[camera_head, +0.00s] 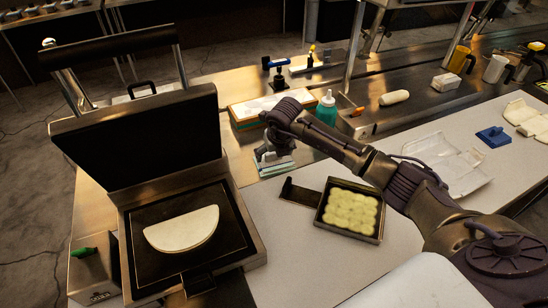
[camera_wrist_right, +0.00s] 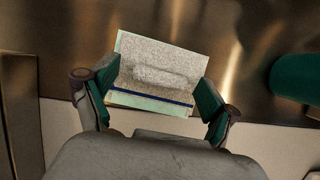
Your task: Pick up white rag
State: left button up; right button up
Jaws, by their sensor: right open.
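The white rag (camera_wrist_right: 165,55) lies on the metal counter in the right wrist view, grey-white with a raised fold across it. A pale green layer with a dark blue stripe shows along its near edge. In the head view the rag stack (camera_head: 272,166) is partly hidden under my right gripper (camera_head: 276,150). My right gripper (camera_wrist_right: 155,88) is open, its two green-padded fingers on either side of the rag. I cannot tell whether the fingers touch it. My left gripper is not in view.
An open griddle (camera_head: 250,258) with a half-round tortilla (camera_head: 182,230) stands on the left. A teal bottle (camera_head: 326,108) and a flat box (camera_head: 240,112) stand close to my right gripper. A tray (camera_head: 322,222) of dough balls sits below my right arm.

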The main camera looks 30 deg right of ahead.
jog(key=shift+f, duration=0.2)
jog(key=c, duration=1.1)
jog(key=shift+r, duration=0.1)
jog(key=shift+c, duration=0.2)
